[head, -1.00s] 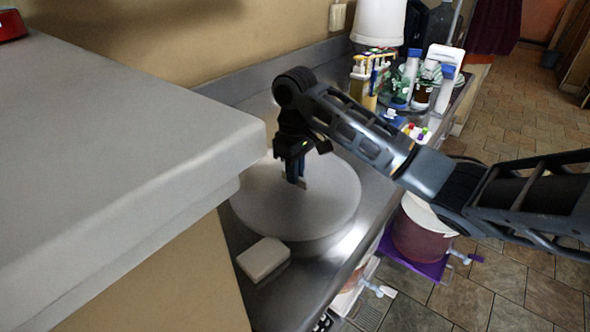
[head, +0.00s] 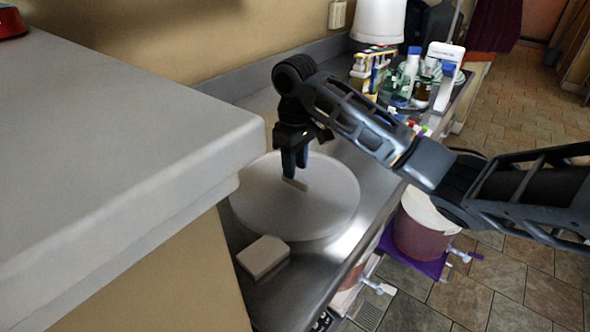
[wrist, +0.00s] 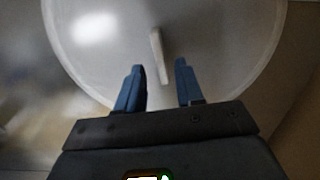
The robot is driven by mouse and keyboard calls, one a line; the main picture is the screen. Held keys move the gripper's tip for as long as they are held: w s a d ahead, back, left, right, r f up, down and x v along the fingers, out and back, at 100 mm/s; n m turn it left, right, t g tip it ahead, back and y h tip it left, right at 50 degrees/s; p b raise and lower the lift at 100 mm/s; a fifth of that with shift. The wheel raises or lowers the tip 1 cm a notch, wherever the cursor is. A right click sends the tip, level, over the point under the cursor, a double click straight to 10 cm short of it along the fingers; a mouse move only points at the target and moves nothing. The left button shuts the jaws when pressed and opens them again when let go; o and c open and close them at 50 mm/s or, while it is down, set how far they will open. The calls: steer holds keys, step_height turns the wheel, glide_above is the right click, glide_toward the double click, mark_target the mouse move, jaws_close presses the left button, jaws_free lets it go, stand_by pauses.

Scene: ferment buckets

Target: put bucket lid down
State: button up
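The bucket lid (head: 325,209) is a large round pale disc lying flat on the metal counter, with a thin upright handle (head: 295,184) at its middle. In the wrist view the lid (wrist: 220,55) fills most of the picture, and its handle (wrist: 160,55) lies ahead of the fingers and between their lines. My gripper (head: 295,165) is just above the handle. In the wrist view my gripper (wrist: 157,78) has its two blue fingers spread with a clear gap between them, and it holds nothing.
A small white block (head: 263,257) sits on the counter (head: 310,283) in front of the lid. Bottles (head: 410,72) and a white bucket (head: 378,20) stand at the back. A raised grey ledge (head: 120,160) is at left. A reddish bucket (head: 418,235) stands low beside the counter.

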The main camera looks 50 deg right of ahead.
step_height(320, 180, up, 10)
steer(key=p, duration=0.1)
steer(key=shift+r+p, duration=0.25)
steer(key=shift+p, duration=0.15)
stand_by(0.4)
